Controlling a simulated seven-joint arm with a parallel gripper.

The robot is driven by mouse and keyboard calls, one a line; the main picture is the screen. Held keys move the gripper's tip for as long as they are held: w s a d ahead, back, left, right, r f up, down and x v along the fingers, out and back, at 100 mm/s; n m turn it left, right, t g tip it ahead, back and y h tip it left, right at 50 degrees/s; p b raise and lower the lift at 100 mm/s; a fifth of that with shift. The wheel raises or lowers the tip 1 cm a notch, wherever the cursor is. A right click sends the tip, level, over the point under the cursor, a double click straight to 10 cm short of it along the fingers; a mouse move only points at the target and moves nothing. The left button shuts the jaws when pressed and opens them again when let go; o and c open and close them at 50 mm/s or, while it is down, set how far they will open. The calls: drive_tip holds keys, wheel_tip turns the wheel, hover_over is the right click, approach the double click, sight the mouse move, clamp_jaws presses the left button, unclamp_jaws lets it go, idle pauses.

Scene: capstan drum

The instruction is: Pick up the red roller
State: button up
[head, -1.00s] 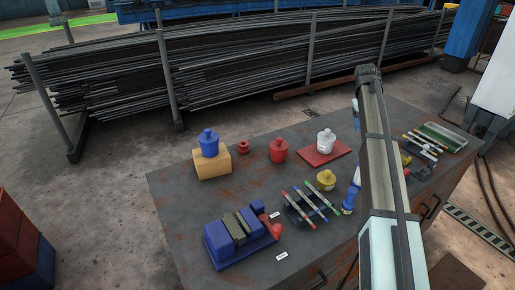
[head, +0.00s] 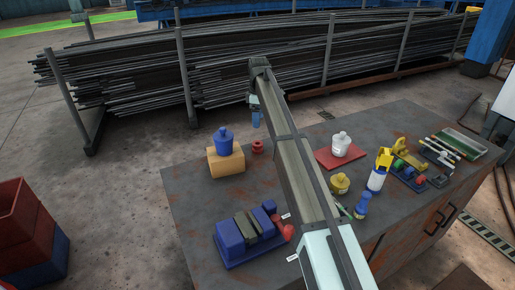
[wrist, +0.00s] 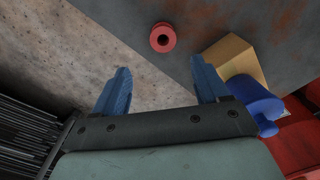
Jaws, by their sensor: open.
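The red roller (head: 258,147), a small red spool with a hole in its middle, lies near the back edge of the dark table, just right of the tan block. In the wrist view the roller (wrist: 162,38) shows beyond the fingertips, roughly centred between them and apart from them. My gripper (wrist: 160,78) has two blue fingers spread wide with nothing between them. In the head view my gripper (head: 255,117) hangs near the table's back edge, with its fingers partly hidden by my arm.
A blue lidded pot (head: 223,141) sits on the tan block (head: 226,164), close to the roller. A white pot (head: 341,144) stands on a red board (head: 336,159). A blue clamp-like device (head: 229,237) is in front. My arm hides part of the table's middle.

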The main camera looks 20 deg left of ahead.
sight(259, 144)
wheel_tip(259, 144, down, 8)
drive_tip(key=shift+f, duration=0.25)
drive_tip(key=shift+s+d+f, duration=0.15)
drive_tip(key=shift+d+f, duration=0.05)
drive_tip(key=shift+f, duration=0.5)
drive_tip(key=shift+s+d+f, duration=0.1)
drive_tip(key=shift+f, duration=1.85)
drive_tip(key=shift+c, duration=0.3)
drive_tip(key=c, duration=1)
drive_tip(key=shift+r, duration=0.15)
